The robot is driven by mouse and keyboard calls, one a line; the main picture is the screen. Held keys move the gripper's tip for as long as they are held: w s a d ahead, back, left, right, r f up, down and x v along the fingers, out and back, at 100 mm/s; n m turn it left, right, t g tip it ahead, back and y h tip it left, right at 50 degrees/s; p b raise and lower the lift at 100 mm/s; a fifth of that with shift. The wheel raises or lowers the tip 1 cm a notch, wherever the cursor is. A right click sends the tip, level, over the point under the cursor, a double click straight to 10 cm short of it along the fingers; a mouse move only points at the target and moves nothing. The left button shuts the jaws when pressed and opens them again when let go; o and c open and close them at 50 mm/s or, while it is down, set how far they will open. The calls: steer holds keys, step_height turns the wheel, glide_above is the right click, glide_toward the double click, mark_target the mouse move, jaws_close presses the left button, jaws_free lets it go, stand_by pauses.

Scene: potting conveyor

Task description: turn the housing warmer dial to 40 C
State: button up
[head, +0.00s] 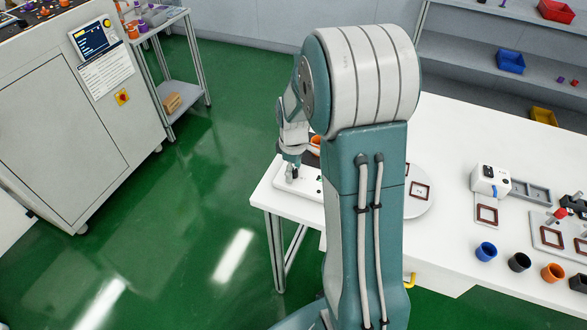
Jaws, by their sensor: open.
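My gripper (291,168) is small in view at the left end of the white table (450,135). It points down over a low white plate or panel (308,188) with a dark spot near its tip. I cannot tell whether the tip touches it. My gripper is open, with no object seen in it. I cannot make out the housing warmer's dial or any 40 C mark. My arm hides much of this part of the table. An orange round thing (315,141) shows partly beside my wrist.
A white round plate (424,204) bears brown square frames. Right of it stand a white device (490,181), a grey tray (531,191), and blue (486,251), black (519,262) and orange (552,272) cups. A grey cabinet with a screen (93,38) stands left. Green floor lies clear between.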

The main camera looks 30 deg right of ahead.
jaws_close()
steer(key=shift+m, duration=0.3)
steer(key=m, duration=0.3)
steer(key=shift+m, duration=0.3)
steer(key=m, duration=0.4)
steer(key=shift+m, duration=0.3)
steer(key=m, duration=0.4)
steer(key=shift+s+m, duration=0.1)
steer(key=shift+m, duration=2.4)
